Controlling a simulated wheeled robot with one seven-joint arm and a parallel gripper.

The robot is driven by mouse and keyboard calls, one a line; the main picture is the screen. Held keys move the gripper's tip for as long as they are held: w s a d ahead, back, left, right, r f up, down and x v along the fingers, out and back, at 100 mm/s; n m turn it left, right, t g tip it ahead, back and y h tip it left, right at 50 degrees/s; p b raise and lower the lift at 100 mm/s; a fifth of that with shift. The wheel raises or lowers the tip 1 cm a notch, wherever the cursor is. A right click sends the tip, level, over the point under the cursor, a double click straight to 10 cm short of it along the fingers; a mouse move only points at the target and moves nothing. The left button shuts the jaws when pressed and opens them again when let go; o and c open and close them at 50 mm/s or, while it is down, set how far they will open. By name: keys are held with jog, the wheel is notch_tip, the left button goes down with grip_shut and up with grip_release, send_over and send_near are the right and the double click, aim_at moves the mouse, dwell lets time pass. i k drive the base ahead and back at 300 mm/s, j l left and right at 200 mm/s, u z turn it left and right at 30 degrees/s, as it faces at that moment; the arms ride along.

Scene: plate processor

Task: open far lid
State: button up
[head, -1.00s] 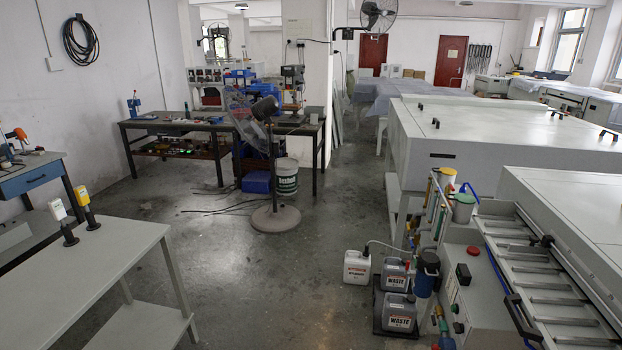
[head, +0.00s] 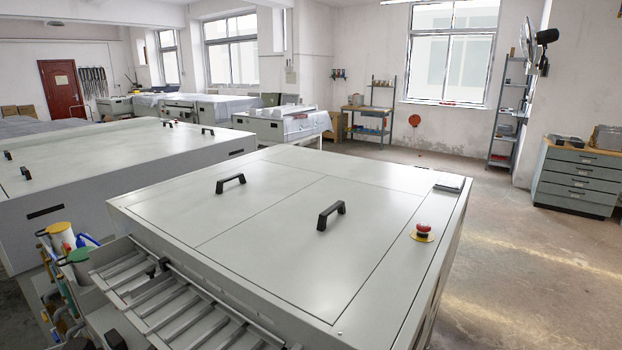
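The grey plate processor (head: 300,165) stands in front of me with a flat top. Two lid panels on it lie flat and closed, split by a thin seam. The left lid (head: 190,212) has a black handle (head: 230,183), and the right lid (head: 285,265) has a black handle (head: 331,214). I cannot tell which of the two is the far lid. My gripper is not in this view.
A red emergency button (head: 423,230) sits on the processor's right edge. A roller rack (head: 170,305) juts out at the front left, beside bottles (head: 60,235). Another grey machine (head: 120,170) stands behind on the left. The floor (head: 530,270) is clear on the right.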

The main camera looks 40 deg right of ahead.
aim_at(194, 214)
jog(key=z, duration=0.4)
jog(key=i+j+z, duration=0.2)
jog(key=j, duration=0.6)
jog(key=i+j+z, duration=0.15)
jog(key=i+j, duration=0.15)
jog(key=j, duration=0.5)
jog(key=i+j+z, duration=0.2)
jog(key=j, duration=0.65)
jog(key=i+j+z, duration=0.2)
jog(key=j, duration=0.7)
jog(key=j+z, duration=0.2)
jog(key=j, duration=0.65)
